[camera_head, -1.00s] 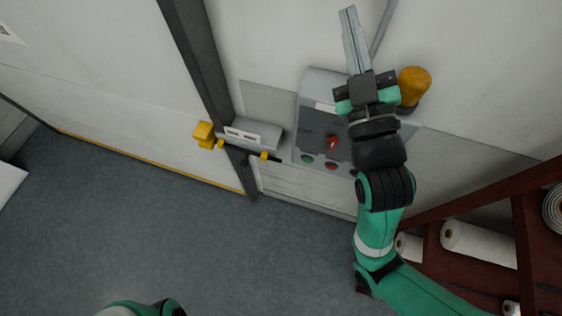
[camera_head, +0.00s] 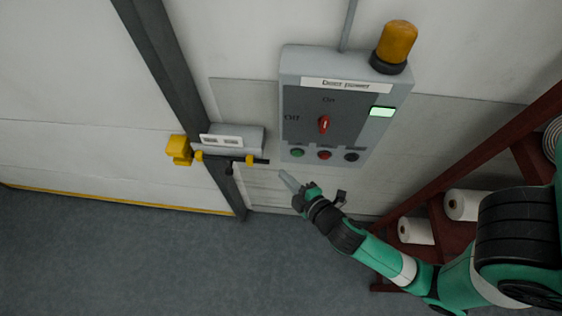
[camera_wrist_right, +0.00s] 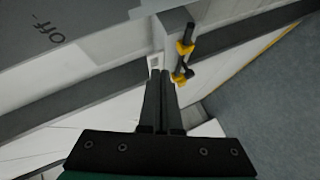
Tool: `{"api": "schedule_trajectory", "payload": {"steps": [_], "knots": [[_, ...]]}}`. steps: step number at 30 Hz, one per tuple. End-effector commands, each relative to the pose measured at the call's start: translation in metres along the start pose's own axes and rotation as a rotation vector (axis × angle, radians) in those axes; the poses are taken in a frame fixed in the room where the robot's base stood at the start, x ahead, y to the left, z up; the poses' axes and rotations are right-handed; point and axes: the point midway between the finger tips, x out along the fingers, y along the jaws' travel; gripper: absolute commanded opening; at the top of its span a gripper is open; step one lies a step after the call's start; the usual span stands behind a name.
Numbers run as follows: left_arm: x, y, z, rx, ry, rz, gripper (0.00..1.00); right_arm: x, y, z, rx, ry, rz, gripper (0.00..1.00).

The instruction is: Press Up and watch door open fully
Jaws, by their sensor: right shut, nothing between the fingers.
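The grey door power control box (camera_head: 345,105) is on the wall in the head view. It has a red rotary switch (camera_head: 324,124) and a lit green display (camera_head: 382,112). Along its lower edge are a green button (camera_head: 297,152), a red button (camera_head: 324,155) and a black button (camera_head: 351,156); their small labels are unreadable. My right gripper (camera_head: 287,179) is shut and empty, just below the box near the green button, apart from it. It also shows in the right wrist view (camera_wrist_right: 162,82). The door (camera_head: 80,150) at left reaches down to the floor. My left gripper is not in view.
A grey latch unit (camera_head: 235,141) with yellow parts and a black bar sits on the dark door post (camera_head: 165,70), left of the box. An amber lamp (camera_head: 396,43) tops the box. A dark red rack with white rolls (camera_head: 416,231) stands at the right.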

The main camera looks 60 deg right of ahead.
Motion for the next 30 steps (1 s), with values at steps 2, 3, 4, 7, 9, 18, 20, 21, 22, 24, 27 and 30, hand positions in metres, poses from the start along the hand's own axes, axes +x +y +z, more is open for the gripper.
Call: {"api": "schedule_trajectory", "payload": {"steps": [2, 3, 4, 7, 9, 18, 20, 21, 22, 24, 27, 30], "knots": [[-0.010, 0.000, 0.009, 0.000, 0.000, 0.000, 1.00, -0.006, -0.030, 0.023, -0.020, -0.031, -0.042, 0.00], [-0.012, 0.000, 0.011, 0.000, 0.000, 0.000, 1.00, -0.008, -0.038, 0.030, -0.026, -0.042, -0.056, 0.00], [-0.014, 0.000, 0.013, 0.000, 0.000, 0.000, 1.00, -0.010, -0.043, 0.034, -0.030, -0.049, -0.066, 0.00], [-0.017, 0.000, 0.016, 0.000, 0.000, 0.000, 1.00, -0.014, -0.055, 0.045, -0.039, -0.064, -0.085, 0.00], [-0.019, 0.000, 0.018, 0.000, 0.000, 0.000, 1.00, -0.015, -0.059, 0.048, -0.040, -0.068, -0.089, 0.00], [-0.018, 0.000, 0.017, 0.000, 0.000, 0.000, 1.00, -0.014, -0.057, 0.046, -0.038, -0.067, -0.086, 0.00], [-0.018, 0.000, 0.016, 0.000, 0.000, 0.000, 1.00, -0.014, -0.056, 0.047, -0.038, -0.068, -0.087, 0.00], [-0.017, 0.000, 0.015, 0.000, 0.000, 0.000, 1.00, -0.013, -0.056, 0.047, -0.038, -0.068, -0.088, 0.00], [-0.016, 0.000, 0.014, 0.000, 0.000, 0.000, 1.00, -0.012, -0.055, 0.048, -0.039, -0.068, -0.088, 0.00], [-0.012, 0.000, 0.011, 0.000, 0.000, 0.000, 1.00, -0.009, -0.052, 0.050, -0.039, -0.070, -0.092, 0.00], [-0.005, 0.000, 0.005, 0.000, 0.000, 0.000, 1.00, -0.002, -0.045, 0.056, -0.037, -0.073, -0.092, 0.00], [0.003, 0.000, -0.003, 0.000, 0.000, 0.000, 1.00, 0.008, -0.035, 0.065, -0.030, -0.077, -0.081, 0.00]]}}
